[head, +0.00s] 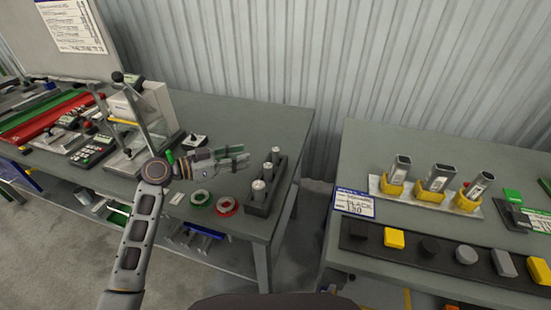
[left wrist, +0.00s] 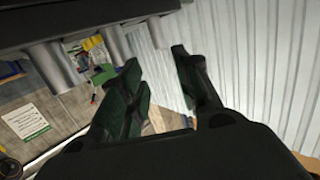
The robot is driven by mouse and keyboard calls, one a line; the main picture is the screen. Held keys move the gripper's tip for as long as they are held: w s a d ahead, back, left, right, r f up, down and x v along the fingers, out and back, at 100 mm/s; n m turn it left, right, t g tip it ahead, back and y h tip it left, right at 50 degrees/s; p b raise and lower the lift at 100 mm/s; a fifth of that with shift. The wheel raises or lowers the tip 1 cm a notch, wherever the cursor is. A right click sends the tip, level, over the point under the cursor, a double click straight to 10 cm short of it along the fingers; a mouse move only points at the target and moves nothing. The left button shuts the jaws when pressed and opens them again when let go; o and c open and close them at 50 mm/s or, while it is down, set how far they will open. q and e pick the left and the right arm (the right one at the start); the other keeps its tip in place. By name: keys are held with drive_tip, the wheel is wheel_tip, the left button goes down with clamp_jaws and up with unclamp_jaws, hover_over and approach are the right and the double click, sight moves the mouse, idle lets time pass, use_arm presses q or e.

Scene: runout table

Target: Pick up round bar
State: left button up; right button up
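Three grey round bars stand upright in a dark rack at the right end of the left table: a back bar (head: 275,156), a middle bar (head: 267,172) and a front bar (head: 258,190). The dark rack (head: 282,188) holds their lower ends. My left gripper (head: 244,157) is just left of the bars, fingers pointing right towards them. In the left wrist view my left gripper (left wrist: 156,58) is open, with nothing gripped between its fingers. The bars (left wrist: 70,65) show there at upper left, beside the fingers. My right gripper is not in view.
A green tape roll (head: 200,197) and a red one (head: 227,206) lie below the gripper. The right table holds yellow-based blocks (head: 436,180) and a dark strip (head: 360,233) of small pieces. A gap separates the tables.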

use_arm(q)
approach(276, 149)
drive_tip(key=x, duration=0.3)
drive_tip(key=shift+d+f+p, duration=0.15)
drive_tip(key=shift+d+p, duration=0.05)
drive_tip(key=shift+p, duration=0.25)
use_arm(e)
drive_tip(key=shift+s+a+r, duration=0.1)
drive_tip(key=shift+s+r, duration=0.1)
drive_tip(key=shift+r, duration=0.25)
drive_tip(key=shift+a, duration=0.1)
use_arm(q)
drive_tip(key=shift+p+x, duration=0.3)
drive_tip(key=shift+x, duration=0.55)
drive_tip(key=shift+p+x, duration=0.35)
drive_tip(key=shift+x, duration=1.15)
drive_tip(key=shift+w+d+f, duration=0.1)
drive_tip(key=shift+w+d, duration=0.05)
drive_tip(key=shift+w, duration=0.05)
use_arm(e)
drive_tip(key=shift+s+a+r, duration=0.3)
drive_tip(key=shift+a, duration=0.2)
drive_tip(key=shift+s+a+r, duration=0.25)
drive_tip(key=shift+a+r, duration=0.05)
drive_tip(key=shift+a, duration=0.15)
